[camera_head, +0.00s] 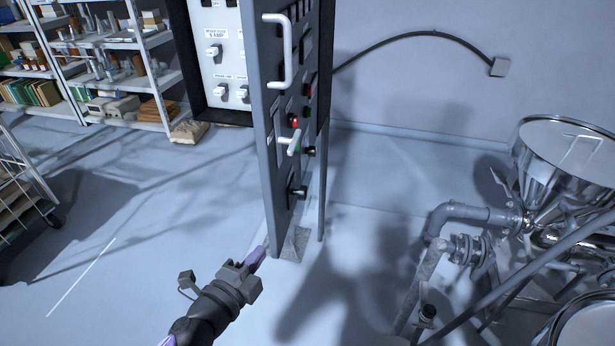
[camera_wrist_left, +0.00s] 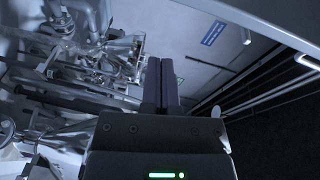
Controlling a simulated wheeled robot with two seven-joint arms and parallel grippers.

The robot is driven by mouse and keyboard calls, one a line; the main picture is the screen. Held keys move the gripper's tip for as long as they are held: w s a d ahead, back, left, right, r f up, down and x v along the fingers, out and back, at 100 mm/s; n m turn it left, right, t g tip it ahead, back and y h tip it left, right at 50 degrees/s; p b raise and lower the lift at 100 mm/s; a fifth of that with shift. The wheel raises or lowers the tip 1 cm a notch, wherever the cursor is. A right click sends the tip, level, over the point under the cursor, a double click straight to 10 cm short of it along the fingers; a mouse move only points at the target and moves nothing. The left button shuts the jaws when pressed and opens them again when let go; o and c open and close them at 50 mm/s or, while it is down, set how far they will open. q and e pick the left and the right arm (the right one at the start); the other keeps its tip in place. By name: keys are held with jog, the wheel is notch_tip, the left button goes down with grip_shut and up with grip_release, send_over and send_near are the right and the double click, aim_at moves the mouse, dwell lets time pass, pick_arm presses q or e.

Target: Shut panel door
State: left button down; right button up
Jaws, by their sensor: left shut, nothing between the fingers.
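The dark grey panel door (camera_head: 266,130) stands open in the head view, swung out toward me and seen nearly edge-on. It has a white bar handle (camera_head: 288,52) near the top and a smaller white lever (camera_head: 294,142) lower down. The open cabinet shows a white switch panel (camera_head: 222,60) to the left of the door. My left gripper (camera_head: 258,256) is below and in front of the door's bottom corner; I cannot tell if it touches. In the left wrist view its purple-grey fingers (camera_wrist_left: 161,85) are together and empty. My right gripper is not seen.
A steel hopper (camera_head: 560,165) with grey pipes (camera_head: 470,213) stands on the right. Shelves (camera_head: 110,75) with boxes stand at the back left, a wheeled cart (camera_head: 20,195) at the left edge. The floor left of the door is clear.

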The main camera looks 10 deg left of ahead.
aim_at(274, 202)
pick_arm(q)
notch_tip(274, 202, up, 5)
jog(key=w+d+m+h, duration=0.1)
jog(key=d+m+h, duration=0.1)
jog(key=x, duration=1)
jog(key=shift+t, duration=0.3)
jog(key=shift+s+a+b, duration=0.15)
jog(key=shift+a+b, duration=0.25)
jog(key=shift+a, duration=1.85)
jog(key=shift+a, duration=0.1)
